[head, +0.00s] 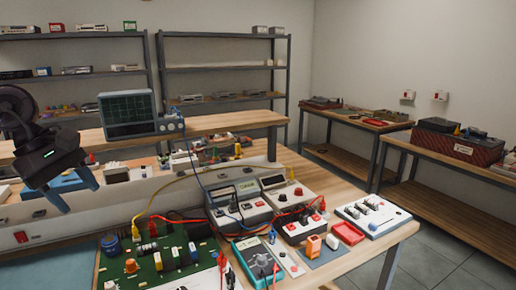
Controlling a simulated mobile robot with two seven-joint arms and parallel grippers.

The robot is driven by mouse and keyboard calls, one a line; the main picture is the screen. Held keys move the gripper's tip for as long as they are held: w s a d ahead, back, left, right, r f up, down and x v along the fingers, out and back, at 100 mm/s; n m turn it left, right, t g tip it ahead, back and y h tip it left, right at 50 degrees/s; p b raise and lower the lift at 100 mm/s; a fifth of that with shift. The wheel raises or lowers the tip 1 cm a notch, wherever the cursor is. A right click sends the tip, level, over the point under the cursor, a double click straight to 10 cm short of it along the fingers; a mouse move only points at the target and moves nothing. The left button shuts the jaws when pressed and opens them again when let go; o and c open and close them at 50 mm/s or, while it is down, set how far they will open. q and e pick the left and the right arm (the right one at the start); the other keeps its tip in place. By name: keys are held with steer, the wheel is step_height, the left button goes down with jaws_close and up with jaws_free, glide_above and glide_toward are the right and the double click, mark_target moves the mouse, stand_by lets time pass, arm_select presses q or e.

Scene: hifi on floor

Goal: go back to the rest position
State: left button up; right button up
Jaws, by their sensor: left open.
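My left gripper (73,190) shows at the left of the head view, in front of the workbench's raised back strip. Its two blue fingers point down and are spread apart, with nothing seen between them. It hangs above the bench, to the left of the green circuit board (150,266), and appears clear of it. My right gripper is not in the head view.
The workbench (372,246) holds a blue multimeter (256,262), grey meters (238,207), a red tray (348,233) and a white board (372,215). An oscilloscope (128,113) stands behind. Cables cross the middle. Floor (440,255) at the right is clear.

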arm_select(q)
steer(key=d+f+n+t+h, duration=0.3)
steer(key=d+n+h, duration=0.4)
steer(key=d+f+n+t+h, duration=0.3)
steer(key=d+n+t+h, duration=0.1)
steer(key=d+n+h, duration=0.25)
steer(key=s+a+f+n+t+y, duration=0.25)
steer(key=f+n+y, duration=0.4)
steer(key=n, duration=0.55)
steer(key=s+a+f+n+t+y, duration=0.1)
steer(key=a+f+n+t+y, duration=0.1)
steer(key=a+f+n+y, duration=0.65)
steer(key=s+d+f+n+t+y, duration=0.1)
steer(key=d+f+n+t+y, duration=0.3)
steer(key=n, duration=1)
steer(key=s+d+f+n+g, duration=0.1)
steer(key=s+f+n+g, duration=0.55)
steer(key=s, duration=0.45)
steer(key=s+f+n+g, duration=0.5)
steer(key=s+f+g, duration=0.15)
steer(key=s, duration=0.45)
steer(key=w+f+m+t+h+b, duration=0.1)
steer(key=w+f+t, duration=0.6)
steer(key=w+f, duration=0.1)
steer(key=shift+w+d+f, duration=0.3)
steer(key=shift+f, duration=0.35)
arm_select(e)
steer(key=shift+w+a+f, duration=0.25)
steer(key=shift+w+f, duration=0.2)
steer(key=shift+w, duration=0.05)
